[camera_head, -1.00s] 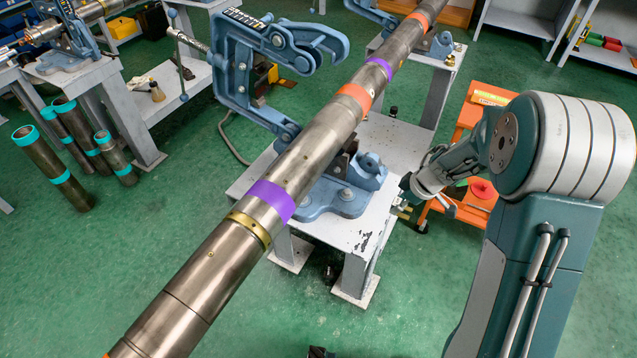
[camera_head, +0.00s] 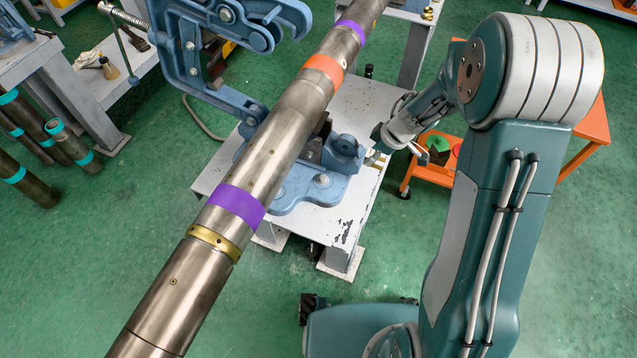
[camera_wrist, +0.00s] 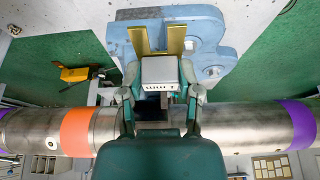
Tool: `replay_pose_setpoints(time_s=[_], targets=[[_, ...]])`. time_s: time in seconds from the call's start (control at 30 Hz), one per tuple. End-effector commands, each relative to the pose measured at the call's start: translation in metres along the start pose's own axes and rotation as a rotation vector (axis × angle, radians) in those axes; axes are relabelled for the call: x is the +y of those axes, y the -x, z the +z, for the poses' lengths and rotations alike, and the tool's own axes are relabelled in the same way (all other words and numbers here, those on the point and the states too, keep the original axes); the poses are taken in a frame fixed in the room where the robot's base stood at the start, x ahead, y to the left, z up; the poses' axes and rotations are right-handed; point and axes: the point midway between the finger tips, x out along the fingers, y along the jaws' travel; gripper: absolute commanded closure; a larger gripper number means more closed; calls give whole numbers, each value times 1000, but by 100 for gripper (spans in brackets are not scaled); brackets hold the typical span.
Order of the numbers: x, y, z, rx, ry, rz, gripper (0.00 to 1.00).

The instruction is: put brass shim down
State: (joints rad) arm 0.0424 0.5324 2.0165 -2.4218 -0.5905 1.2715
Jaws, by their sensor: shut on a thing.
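The brass shim shows in the wrist view (camera_wrist: 176,40) as two parallel yellow strips pointing up in the picture, over the blue vise base (camera_wrist: 205,25). In the head view it is a small yellowish bit (camera_head: 376,161) at the right edge of the grey vise table (camera_head: 350,215). My gripper (camera_head: 381,143) is at that edge, beside the vise base. In the wrist view my gripper (camera_wrist: 161,90) is shut on the shim, its grip partly hidden by a grey block. I cannot tell whether the shim touches the base or table.
A long steel pipe (camera_head: 270,150) with purple and orange bands and a brass-coloured ring (camera_head: 214,242) lies across the vise. An orange cart (camera_head: 430,172) stands right of the table. Upright pipes (camera_head: 75,145) stand at left. Bare green floor lies at lower left.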

Motion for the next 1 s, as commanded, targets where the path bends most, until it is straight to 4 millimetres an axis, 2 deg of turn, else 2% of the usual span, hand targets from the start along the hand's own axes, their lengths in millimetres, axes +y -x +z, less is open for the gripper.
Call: replay_pose_setpoints(time_s=[0.03,0.33,0.7,1.0], targets=[[-13,-6,-1,-1,-1,-4,100],[-74,-37,-2,-3,0,-5,100],[-104,-78,7,-3,-2,-3,100],[-115,-92,10,0,-1,-2,100]])
